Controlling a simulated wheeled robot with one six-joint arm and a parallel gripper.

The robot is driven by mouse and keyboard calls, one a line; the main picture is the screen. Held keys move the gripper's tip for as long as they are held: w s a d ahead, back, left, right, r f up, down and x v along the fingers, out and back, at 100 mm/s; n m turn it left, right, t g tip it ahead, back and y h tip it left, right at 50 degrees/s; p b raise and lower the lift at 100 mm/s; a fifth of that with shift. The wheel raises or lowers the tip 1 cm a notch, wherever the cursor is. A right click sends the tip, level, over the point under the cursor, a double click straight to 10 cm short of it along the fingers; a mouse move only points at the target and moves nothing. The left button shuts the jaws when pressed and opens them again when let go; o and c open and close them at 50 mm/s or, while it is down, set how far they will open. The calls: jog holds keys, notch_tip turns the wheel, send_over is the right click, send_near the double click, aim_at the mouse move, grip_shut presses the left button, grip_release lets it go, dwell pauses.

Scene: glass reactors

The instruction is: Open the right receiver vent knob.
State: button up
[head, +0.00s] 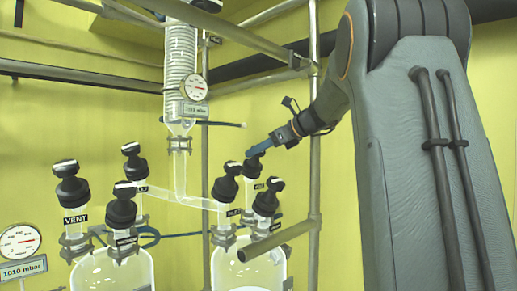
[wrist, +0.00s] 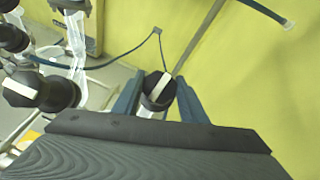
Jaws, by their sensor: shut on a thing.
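The right receiver (head: 248,270) is a clear glass vessel at the lower middle of the head view, with several black knobs on its necks. My gripper (head: 256,151) reaches in from the right with blue fingers, at the rear knob (head: 252,168) of this vessel. A small label below that knob is too small to read surely. In the wrist view the same black knob (wrist: 157,90), with a white bar across its top, sits between the two blue fingers of my gripper (wrist: 158,84). The fingers are shut on the knob. The contact faces are partly hidden.
Two more black knobs (head: 226,184) (head: 267,200) stand close on the same vessel. The left vessel (head: 105,272) has its own knobs. A coil condenser (head: 181,60) and a metal post (head: 314,130) rise nearby. A blue hose (wrist: 100,64) crosses the wrist view.

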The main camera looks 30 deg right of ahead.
jog(key=shift+n+g+y+p, duration=0.3)
jog(key=shift+n+p, duration=0.05)
jog(key=shift+n, duration=0.35)
jog(key=shift+n, duration=0.3)
jog(key=o, duration=1.1)
jog(key=shift+c, duration=0.2)
notch_tip(320, 180, up, 10)
jog(key=shift+b, duration=0.9)
